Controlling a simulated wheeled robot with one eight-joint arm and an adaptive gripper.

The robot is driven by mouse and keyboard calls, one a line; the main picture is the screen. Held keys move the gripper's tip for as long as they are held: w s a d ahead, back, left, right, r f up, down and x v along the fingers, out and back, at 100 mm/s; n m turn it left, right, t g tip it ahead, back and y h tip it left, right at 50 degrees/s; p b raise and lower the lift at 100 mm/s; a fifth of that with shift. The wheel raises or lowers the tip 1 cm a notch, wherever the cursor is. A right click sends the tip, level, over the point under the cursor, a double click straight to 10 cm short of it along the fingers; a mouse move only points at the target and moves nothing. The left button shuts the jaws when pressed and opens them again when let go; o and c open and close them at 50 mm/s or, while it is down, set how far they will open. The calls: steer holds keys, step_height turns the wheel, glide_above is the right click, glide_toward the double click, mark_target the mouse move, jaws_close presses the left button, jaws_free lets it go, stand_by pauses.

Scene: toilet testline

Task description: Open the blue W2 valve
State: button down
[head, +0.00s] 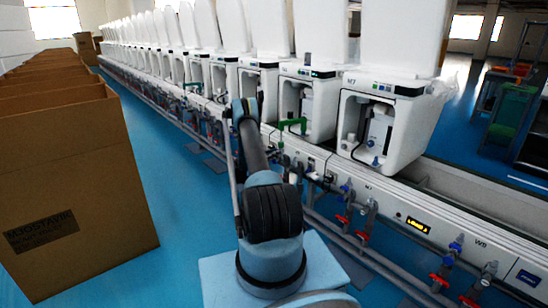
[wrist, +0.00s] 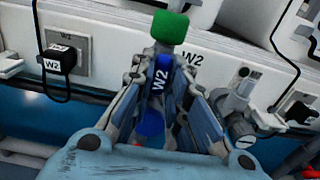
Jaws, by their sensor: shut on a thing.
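The blue W2 valve handle (wrist: 160,84) shows in the middle of the wrist view, with a white "W2" label along its length. It lies nearly upright in that picture, leaning slightly. My gripper (wrist: 160,62) is shut on it, with one finger on each side. A green cap (wrist: 170,27) sits just above the fingertips. The valve body under the handle is mostly hidden by the fingers. In the head view my arm reaches forward to the bench line, and the held handle cannot be made out.
A black W2 plug with a cable (wrist: 58,60) is on the white bench panel at left. A grey fitting (wrist: 236,97) stands close right of the gripper. Cardboard boxes (head: 75,170) line the left side. Blue floor (head: 185,200) is clear between boxes and bench.

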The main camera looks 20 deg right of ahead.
steer(key=c, duration=1.6)
jaws_free()
steer(key=shift+o, duration=0.2)
steer(key=v, duration=1.2)
